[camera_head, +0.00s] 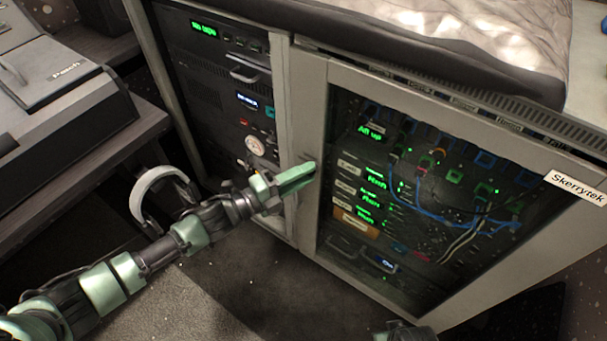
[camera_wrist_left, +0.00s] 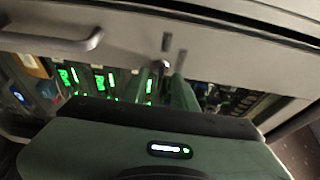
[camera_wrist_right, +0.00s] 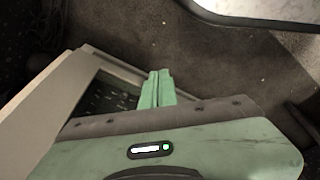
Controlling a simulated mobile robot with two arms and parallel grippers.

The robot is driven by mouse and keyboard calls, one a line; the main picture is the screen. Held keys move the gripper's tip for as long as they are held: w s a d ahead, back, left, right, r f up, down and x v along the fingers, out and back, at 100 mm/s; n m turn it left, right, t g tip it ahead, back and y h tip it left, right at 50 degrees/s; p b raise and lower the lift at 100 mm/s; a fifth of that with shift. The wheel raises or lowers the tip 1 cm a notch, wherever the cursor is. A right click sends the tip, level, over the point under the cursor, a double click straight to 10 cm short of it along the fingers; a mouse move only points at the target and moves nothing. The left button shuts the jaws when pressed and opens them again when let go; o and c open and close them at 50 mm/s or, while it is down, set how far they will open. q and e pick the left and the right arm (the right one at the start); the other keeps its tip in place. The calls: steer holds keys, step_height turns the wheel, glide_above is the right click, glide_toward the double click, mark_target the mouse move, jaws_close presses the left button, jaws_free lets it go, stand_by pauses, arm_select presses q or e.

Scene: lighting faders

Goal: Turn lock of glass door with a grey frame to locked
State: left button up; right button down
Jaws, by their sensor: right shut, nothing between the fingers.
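The glass door with a grey frame (camera_head: 312,120) is on the right of the rack cabinet in the head view and looks closed. Its frame also shows in the left wrist view (camera_wrist_left: 225,65). A small metallic piece (camera_wrist_left: 162,67), perhaps the lock, sits by the frame's edge beside my left fingers; its angle is unclear. My left gripper (camera_head: 312,171) is at the frame's left side, its fingers close together; a gap or grip is unclear. In the left wrist view its fingertips (camera_wrist_left: 179,72) hide part of the frame. My right gripper (camera_wrist_right: 158,76) is shut and empty, low over the floor.
A bar handle (camera_wrist_left: 60,42) stands out from the frame in the left wrist view. A second rack door (camera_head: 200,95) is to the left. A desk with a console (camera_head: 60,110) and a white curved object (camera_head: 140,195) are on the left. Open floor (camera_head: 270,290) lies in front.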

arm_select(q)
steer(key=shift+c, duration=0.4)
jaws_close()
